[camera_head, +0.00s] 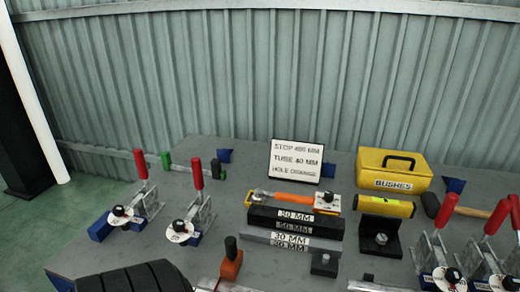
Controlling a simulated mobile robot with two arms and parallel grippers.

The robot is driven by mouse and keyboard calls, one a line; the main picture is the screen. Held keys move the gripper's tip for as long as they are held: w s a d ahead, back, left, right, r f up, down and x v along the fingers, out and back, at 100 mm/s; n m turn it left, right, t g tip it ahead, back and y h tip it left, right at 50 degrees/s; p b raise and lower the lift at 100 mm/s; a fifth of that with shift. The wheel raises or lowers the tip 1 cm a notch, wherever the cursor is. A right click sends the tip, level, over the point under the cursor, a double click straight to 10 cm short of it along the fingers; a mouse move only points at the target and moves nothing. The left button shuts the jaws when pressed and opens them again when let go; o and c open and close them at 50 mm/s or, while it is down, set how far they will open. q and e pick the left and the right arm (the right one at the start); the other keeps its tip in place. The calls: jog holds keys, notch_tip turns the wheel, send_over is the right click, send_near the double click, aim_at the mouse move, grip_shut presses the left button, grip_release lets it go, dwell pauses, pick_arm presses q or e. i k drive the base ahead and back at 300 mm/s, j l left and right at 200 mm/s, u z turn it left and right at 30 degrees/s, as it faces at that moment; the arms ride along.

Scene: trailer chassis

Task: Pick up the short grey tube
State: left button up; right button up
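I cannot clearly pick out the short grey tube. A light grey piece (374,286) is cut off by the bottom edge, right of centre. Another grey piece (222,286) is cut off at the bottom, left of centre. Either may be a tube; their full shapes and lengths are hidden. Neither of my grippers is in view.
Red-handled toggle clamps (199,207) stand at left and right on the grey table (200,258). Marked bars (290,240) lie mid-table. Behind them are a sign (296,161) and a yellow bushes box (394,172). A black ridged object (130,280) fills the bottom left.

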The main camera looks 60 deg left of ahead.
aim_at(258, 236)
jog(key=j+u, duration=0.1)
jog(key=u, duration=0.8)
jog(key=j+u, duration=0.15)
jog(key=u, duration=0.3)
